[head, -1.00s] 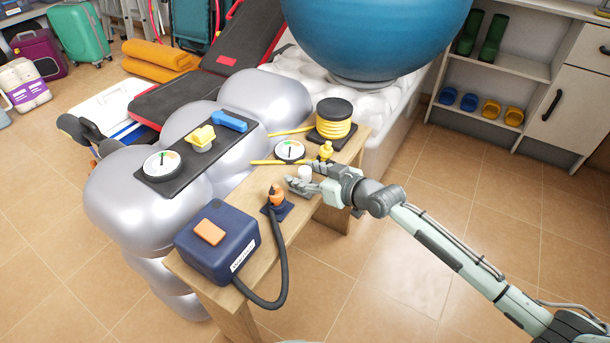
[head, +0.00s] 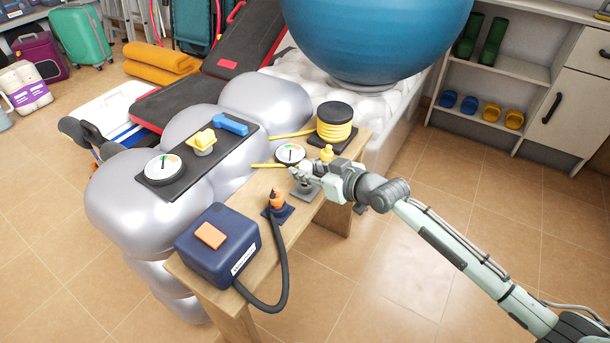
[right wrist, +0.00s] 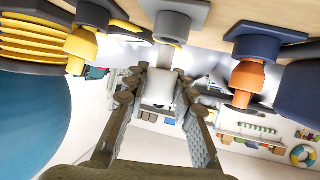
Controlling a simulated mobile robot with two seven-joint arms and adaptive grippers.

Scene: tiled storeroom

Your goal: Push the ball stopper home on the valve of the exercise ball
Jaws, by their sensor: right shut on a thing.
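The large blue exercise ball (head: 375,35) rests on a white tufted pad at the top of the head view; its edge also fills the left of the right wrist view (right wrist: 35,125). I cannot see its valve. My right gripper (head: 304,175) is over the bench, at a small grey square-based stand (head: 306,193). In the right wrist view, the fingers (right wrist: 160,88) are shut on a small white cylinder (right wrist: 161,86), which looks like the stopper. It is in line with the grey stand (right wrist: 176,22); whether they touch is unclear. My left gripper is not in view.
On the wooden bench (head: 262,188) stand an orange nozzle (head: 277,199) with a hose, a navy pump box (head: 222,248), a gauge (head: 290,154), a yellow nozzle (head: 327,153) and a black-yellow bellows pump (head: 335,122). Silver cushions lie left; floor at right is clear.

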